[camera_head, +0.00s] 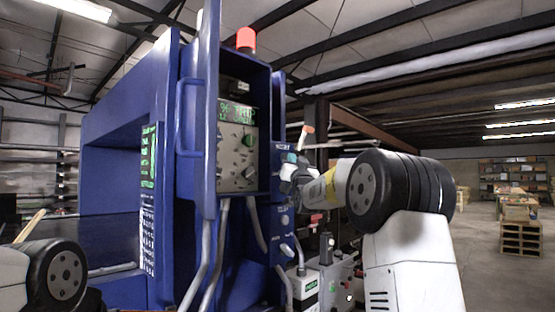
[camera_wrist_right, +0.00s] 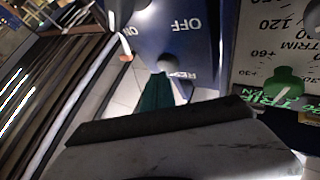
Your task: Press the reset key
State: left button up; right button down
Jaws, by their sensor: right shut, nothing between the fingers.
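A pale rounded knob (camera_wrist_right: 168,62), which I take for the reset key, shows in the right wrist view beside a partly hidden label that seems to read RESET. In the head view my gripper covers that spot on the blue side panel (camera_head: 282,238). My right gripper (camera_head: 290,158) is shut and empty, in front of the panel. Its teal fingertips (camera_wrist_right: 158,88) are right by the knob in the wrist view and overlap its lower edge; I cannot tell if they touch. My left gripper is out of view.
An orange-tipped lever (camera_head: 307,131) sticks out near the gripper. The open blue cabinet holds a dial panel (camera_head: 236,143) with a green knob (camera_wrist_right: 284,84). A red lamp (camera_head: 245,39) tops it. Grey conduits (camera_head: 206,262) hang below. Open floor (camera_head: 490,262) lies at the right.

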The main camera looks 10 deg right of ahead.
jog(key=shift+w+a, duration=0.35)
jog(key=shift+w, duration=0.05)
dwell(0.6)
jog(key=shift+s+d, duration=0.55)
jog(key=shift+s, duration=0.15)
jog(key=shift+s+d, duration=0.8)
jog(key=shift+s, duration=0.2)
jog(key=shift+s+d, duration=0.75)
jog(key=shift+s, duration=0.25)
